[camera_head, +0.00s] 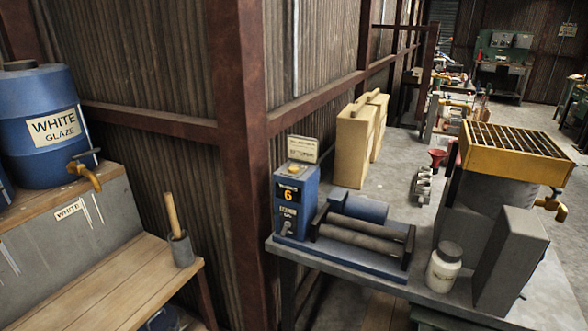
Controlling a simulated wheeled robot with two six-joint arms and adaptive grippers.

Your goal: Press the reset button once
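A blue box (296,205) with a dark display showing an orange 6 stands at the left end of the grey workbench. Small lettering sits above and below the number, too small to read surely. I cannot tell which part is the reset button. Neither of my grippers is in view.
A roller machine (362,241) stands right of the blue box. A white jar (443,267), a grey block (511,262) and a yellow-grated container (515,150) crowd the bench's right side. A rusty post (242,160) rises left of the bench. A blue barrel (40,125) stands far left.

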